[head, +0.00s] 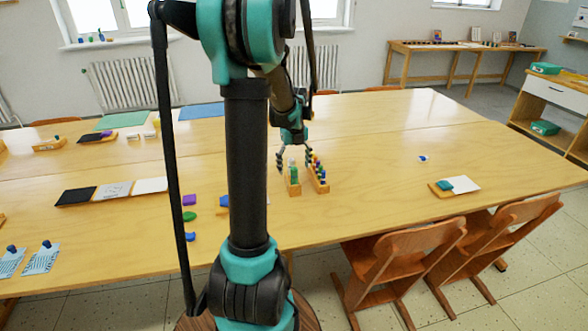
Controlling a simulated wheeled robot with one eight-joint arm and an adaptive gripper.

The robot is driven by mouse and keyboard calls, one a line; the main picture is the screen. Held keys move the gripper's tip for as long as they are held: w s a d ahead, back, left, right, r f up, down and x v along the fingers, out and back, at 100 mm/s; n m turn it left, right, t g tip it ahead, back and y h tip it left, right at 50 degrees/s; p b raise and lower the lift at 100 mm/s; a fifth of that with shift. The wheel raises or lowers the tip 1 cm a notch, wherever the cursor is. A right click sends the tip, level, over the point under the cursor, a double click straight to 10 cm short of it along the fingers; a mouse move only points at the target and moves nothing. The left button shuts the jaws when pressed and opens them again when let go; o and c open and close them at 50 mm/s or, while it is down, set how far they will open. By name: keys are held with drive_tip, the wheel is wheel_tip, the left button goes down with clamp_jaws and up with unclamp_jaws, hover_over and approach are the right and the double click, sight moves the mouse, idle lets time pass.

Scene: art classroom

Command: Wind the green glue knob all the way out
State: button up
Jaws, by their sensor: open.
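A small green piece (294,173), which looks like the green glue stick, stands in a narrow wooden holder (294,190) on the table. Its knob is too small to make out. My gripper (294,161) points down over this holder, with its fingers apart on the left and right, just above or around the top of the green piece. I cannot tell whether the fingers touch it. A white-topped piece shows between the fingers, just behind the green one.
A second wooden holder (322,184) with several coloured pieces stands close on the right. Purple, green and blue pieces lie to the left, partly behind my arm. The table (385,150) is clear to the right, up to a small blue-and-white item (422,158). Chairs (390,258) stand at the front edge.

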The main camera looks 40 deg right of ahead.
drive_tip(key=n, duration=1.1)
drive_tip(key=c, duration=1.5)
drive_tip(key=shift+c, duration=0.2)
